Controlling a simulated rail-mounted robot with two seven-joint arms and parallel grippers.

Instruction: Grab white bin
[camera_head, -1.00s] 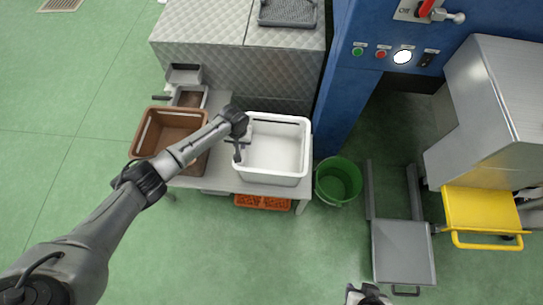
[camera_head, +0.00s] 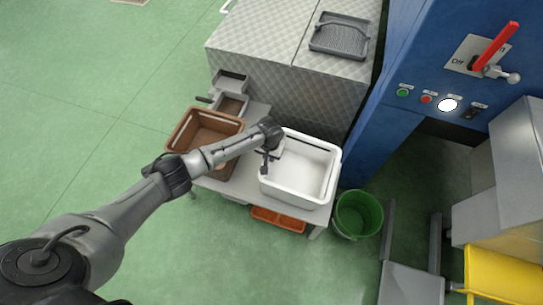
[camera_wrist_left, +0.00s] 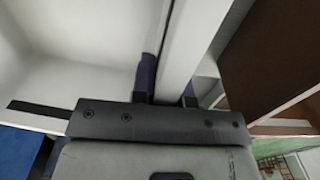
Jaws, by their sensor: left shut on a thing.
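The white bin (camera_head: 296,196) stands upright on a light table beside a brown bin, and it looks empty. My left gripper (camera_head: 267,160) is at the left side of the white bin, shut on its rim. In the left wrist view the gripper's two dark fingers (camera_wrist_left: 168,88) lie on either side of the white bin's wall (camera_wrist_left: 180,45), with the bin's pale inside (camera_wrist_left: 70,70) to the left. My right gripper is not in view.
The brown bin (camera_head: 186,132) stands close on the left. A green bucket (camera_head: 358,222) is on the floor at the right, beside the blue machine (camera_head: 400,130). An orange crate (camera_head: 278,220) sits below the table. Quilted metal cabinets (camera_head: 290,90) stand behind. Green floor in front is open.

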